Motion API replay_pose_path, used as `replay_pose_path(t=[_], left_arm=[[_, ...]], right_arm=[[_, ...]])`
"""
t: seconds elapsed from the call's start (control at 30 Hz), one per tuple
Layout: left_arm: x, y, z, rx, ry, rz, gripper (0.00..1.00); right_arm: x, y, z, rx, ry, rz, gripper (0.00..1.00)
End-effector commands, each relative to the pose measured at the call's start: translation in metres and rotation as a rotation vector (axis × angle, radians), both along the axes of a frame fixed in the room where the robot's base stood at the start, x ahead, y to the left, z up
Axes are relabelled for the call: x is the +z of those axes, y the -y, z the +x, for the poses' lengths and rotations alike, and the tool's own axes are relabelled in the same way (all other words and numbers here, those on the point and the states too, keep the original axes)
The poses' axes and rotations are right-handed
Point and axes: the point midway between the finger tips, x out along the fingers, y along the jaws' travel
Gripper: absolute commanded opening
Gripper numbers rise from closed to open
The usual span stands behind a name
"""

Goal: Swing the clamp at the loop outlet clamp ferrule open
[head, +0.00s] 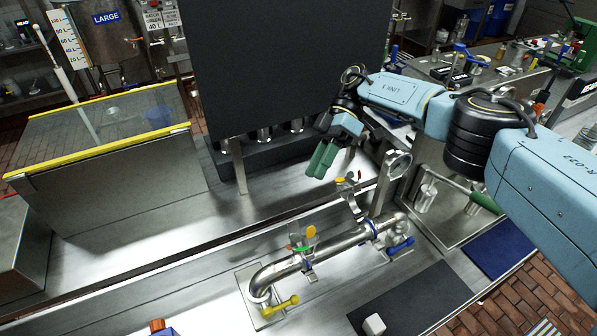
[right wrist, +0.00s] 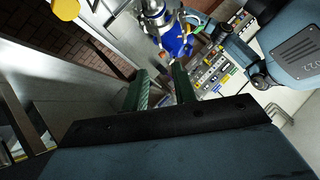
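A bent steel pipe loop (head: 335,246) lies on the steel bench. A clamp (head: 308,262) with a yellow and a green tab sits around its middle. A blue ring (head: 370,231) is around the pipe nearer its right end. An upright fitting with red and yellow tips (head: 349,186) stands behind the pipe. Which of these is the loop outlet clamp is not clear. My right gripper (head: 320,160), with green fingers, is in the air behind and above the pipe, apart from it. Its fingers (right wrist: 160,88) are open with nothing between them in the right wrist view. My left gripper is not visible.
A small white cube (head: 374,324) lies on a dark mat (head: 425,300). A dark panel (head: 285,60) stands behind my gripper. A yellow-edged tank (head: 110,170) is at left.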

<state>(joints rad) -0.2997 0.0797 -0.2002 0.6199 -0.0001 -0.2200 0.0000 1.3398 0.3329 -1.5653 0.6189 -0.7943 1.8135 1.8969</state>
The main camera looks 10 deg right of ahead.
Motion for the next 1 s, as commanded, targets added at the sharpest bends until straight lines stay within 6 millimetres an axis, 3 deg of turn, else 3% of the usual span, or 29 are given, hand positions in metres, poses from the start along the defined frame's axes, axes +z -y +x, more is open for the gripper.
replay_pose_path(t=[0.4,0.57,0.63,1.0], left_arm=[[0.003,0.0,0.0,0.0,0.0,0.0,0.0],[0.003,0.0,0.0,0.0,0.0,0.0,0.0],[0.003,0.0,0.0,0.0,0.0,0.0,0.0],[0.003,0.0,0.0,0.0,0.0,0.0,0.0]], right_arm=[[0.006,0.01,0.001,-0.007,0.0,0.0,0.27],[0.002,0.009,-0.002,0.002,0.001,-0.012,0.06],[-0.002,0.008,-0.008,0.018,0.002,-0.031,0.0],[-0.027,0.0,-0.052,0.117,0.146,-0.206,0.0]])
